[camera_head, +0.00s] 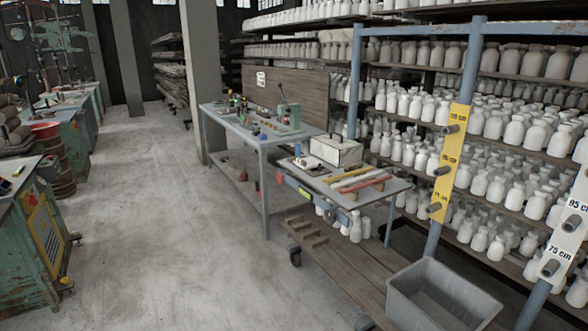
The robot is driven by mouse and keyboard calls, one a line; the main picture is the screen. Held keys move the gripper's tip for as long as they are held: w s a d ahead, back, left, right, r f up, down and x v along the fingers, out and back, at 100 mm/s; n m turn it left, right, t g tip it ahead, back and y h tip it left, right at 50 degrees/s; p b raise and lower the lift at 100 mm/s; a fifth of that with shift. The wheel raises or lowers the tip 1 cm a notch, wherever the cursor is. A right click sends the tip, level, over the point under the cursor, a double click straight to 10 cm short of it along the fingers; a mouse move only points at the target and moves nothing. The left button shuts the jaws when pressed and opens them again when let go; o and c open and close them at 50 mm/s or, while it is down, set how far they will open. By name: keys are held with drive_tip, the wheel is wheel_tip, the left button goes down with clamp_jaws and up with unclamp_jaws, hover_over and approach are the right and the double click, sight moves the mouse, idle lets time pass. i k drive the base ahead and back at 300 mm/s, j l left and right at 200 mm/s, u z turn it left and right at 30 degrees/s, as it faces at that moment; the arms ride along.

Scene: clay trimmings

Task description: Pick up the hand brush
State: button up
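I cannot make out the hand brush for certain in the head view. Small tools and long pieces lie on the grey worktable (388,190) at centre right, among them a red bar (362,184) and a pale yellow bar (345,174). They are too small to tell whether one is a brush. My gripper is not in view.
A white box (335,150) stands on the worktable's back. A longer bench (222,112) with tools adjoins it behind. A grey bin (425,295) sits low in front on a wooden platform (345,268). Shelves of white bottles line the right. Open concrete floor (150,220) lies left.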

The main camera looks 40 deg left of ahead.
sight(348, 167)
drive_tip(key=u, duration=1.15)
drive_tip(key=z, duration=2.7)
drive_tip(key=u, duration=2.65)
drive_tip(key=i+j+u, duration=0.35)
drive_tip(key=i, duration=0.3)
drive_tip(key=i+u, duration=0.3)
drive_tip(key=i, duration=0.4)
drive_tip(key=i+u, duration=0.35)
drive_tip(key=i, duration=0.35)
